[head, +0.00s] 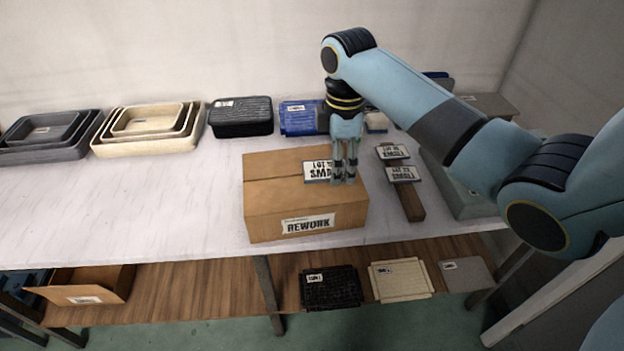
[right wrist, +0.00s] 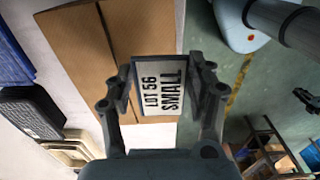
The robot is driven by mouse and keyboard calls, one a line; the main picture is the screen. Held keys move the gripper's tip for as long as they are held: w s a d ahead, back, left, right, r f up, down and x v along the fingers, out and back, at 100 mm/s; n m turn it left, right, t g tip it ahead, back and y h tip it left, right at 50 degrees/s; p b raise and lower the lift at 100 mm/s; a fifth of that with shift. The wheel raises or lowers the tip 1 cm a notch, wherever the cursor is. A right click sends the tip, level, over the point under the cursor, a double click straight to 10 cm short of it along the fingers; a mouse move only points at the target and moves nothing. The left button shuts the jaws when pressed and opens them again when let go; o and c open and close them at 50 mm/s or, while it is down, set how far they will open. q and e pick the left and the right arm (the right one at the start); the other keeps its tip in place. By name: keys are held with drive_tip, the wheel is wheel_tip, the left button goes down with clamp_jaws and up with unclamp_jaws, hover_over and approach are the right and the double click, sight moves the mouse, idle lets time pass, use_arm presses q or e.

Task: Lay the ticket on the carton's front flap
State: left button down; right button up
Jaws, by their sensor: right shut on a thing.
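The brown carton (head: 275,208) stands closed on the table, with a REWORK label on its front side. Its top has a seam between a back flap and a front flap (head: 270,193). My right gripper (head: 344,180) is shut on a white ticket (head: 317,172) above the right part of the carton top. In the right wrist view the ticket (right wrist: 159,90) reads LOT 56 SMALL and sits between the two fingers, with the carton top (right wrist: 85,35) behind it. I cannot tell whether the ticket touches the carton. My left gripper is not in view.
Right of the carton, a dark wooden strip (head: 412,206) carries two similar tickets (head: 394,152). Behind are a black box (head: 241,117), blue trays (head: 297,120), and cream (head: 150,147) and grey tray stacks (head: 45,155). The table left of the carton is clear. A lower shelf holds panels.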

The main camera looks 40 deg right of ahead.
sight(317, 190)
drive_tip(key=w+a+f, duration=0.2)
drive_tip(key=w, duration=0.1)
drive_tip(key=shift+w+a+f, duration=0.2)
drive_tip(key=shift+w+f, duration=0.05)
drive_tip(key=shift+f, duration=0.05)
drive_tip(key=shift+w+f, duration=0.1)
drive_tip(key=shift+f, duration=0.05)
wheel_tip(317, 190, down, 3)
drive_tip(key=shift+a+f, duration=0.1)
drive_tip(key=shift+f, duration=0.1)
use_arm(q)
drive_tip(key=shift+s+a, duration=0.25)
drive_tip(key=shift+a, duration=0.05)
use_arm(e)
drive_tip(key=shift+f, duration=0.25)
drive_tip(key=o, duration=0.9)
drive_tip(key=shift+f, duration=0.1)
drive_tip(key=shift+o, duration=0.2)
